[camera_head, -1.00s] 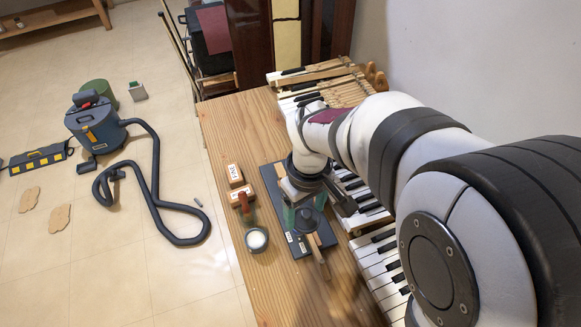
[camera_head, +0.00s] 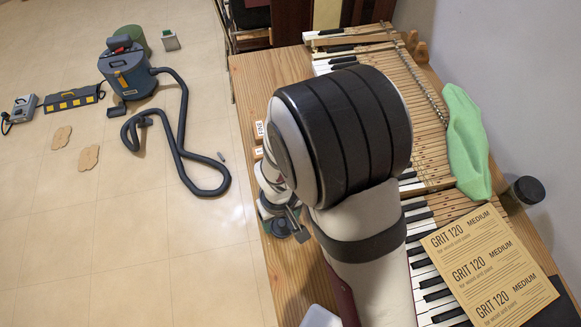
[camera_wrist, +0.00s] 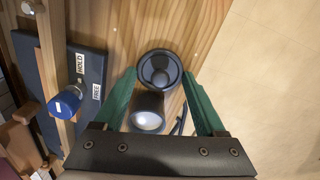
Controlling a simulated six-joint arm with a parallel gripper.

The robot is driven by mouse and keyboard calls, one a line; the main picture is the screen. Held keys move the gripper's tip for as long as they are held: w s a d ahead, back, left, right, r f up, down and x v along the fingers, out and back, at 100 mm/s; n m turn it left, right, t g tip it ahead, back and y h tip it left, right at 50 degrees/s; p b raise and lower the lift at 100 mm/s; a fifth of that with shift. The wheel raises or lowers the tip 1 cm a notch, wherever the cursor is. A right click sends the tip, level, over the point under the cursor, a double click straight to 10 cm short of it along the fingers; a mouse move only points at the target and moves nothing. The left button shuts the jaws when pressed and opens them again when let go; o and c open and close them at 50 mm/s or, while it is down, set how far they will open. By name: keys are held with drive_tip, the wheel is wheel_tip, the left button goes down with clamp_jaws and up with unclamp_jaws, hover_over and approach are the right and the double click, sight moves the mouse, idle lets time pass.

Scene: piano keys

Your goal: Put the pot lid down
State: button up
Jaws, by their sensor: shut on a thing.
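The pot lid (camera_wrist: 158,70) is a dark round disc with a knob. In the wrist view it sits between the green fingertips of my gripper (camera_wrist: 158,74), which is shut on it. The open pot (camera_wrist: 148,112), with pale contents, shows just below the lid in that view, nearer my palm and partly covered. I cannot tell how high the lid is above the wooden bench (camera_wrist: 200,30). In the head view my arm hides most of this area; a dark round shape, probably the lid (camera_head: 280,228), shows beside my gripper.
A dark board (camera_wrist: 85,75) labelled HOLD and FREE, with a wooden bar and a blue knob (camera_wrist: 65,102), lies to the left in the wrist view. Bare bench surrounds the lid above and right, up to the bench edge. Piano keys (camera_head: 430,275) and sandpaper sheets (camera_head: 485,265) lie right.

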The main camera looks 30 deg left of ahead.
sight(281, 220)
drive_tip(key=o, duration=1.3)
drive_tip(key=shift+f, duration=0.15)
drive_tip(key=shift+c, duration=0.2)
wheel_tip(281, 220, up, 12)
drive_tip(key=w+d+r+m, duration=0.2)
drive_tip(key=d+r+m, duration=0.4)
drive_tip(key=d, duration=0.5)
drive_tip(key=s+d+r+m+y, duration=0.1)
drive_tip(key=s+d+m, duration=0.2)
drive_tip(key=d+m, duration=0.2)
drive_tip(key=s+d+r+m, duration=0.2)
drive_tip(key=s+d+m, duration=0.2)
drive_tip(key=d+m, duration=0.1)
drive_tip(key=shift+s+d+r+m+y, duration=0.25)
drive_tip(key=shift+d+m+y, duration=0.15)
drive_tip(key=shift+d, duration=0.45)
